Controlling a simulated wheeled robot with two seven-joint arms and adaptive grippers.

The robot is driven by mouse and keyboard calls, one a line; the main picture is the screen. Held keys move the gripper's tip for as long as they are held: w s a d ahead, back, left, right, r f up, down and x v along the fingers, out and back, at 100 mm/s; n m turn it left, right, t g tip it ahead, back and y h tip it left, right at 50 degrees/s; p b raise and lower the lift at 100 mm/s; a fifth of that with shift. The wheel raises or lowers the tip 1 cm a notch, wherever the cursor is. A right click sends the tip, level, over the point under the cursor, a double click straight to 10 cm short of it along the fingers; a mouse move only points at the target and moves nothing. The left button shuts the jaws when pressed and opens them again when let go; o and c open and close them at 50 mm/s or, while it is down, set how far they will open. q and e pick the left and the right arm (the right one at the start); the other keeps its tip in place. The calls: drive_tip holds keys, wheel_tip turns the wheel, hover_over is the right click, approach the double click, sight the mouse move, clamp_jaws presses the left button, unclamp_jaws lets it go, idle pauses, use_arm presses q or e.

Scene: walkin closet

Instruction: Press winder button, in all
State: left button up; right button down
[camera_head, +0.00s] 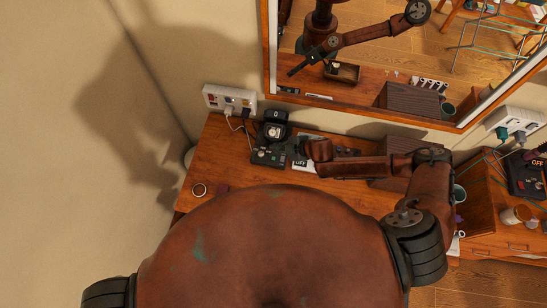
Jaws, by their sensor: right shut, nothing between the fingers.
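A black watch-winder-like device (273,127) with a small round face stands at the back left of the wooden desk. A dark control box (267,156) with small knobs or buttons sits just in front of it; which one is the winder button is too small to tell. My right gripper (293,148) is shut and empty, reaching in from the right. Its tips are just right of the control box; whether they touch it cannot be told. My left gripper is not in view.
A white power strip (230,101) with plugs and cords is on the wall behind the desk (222,165). A small ring-shaped item (199,190) lies at the desk's left. A framed mirror (400,114) hangs behind. A brown box and a mug (459,193) stand right.

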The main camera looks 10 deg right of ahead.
sight(275, 159)
drive_tip(key=f+b, duration=0.4)
drive_tip(key=shift+w+f+b, duration=0.2)
drive_tip(key=shift+f+b, duration=0.05)
drive_tip(key=shift+b, duration=0.05)
wheel_tip(275, 159, down, 3)
drive_tip(key=b, duration=0.3)
drive_tip(key=shift+w, duration=0.1)
drive_tip(key=shift+f+b, duration=0.3)
drive_tip(key=shift+f, duration=0.55)
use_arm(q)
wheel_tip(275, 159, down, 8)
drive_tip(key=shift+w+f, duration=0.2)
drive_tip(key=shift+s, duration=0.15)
use_arm(e)
drive_tip(key=shift+f, duration=0.4)
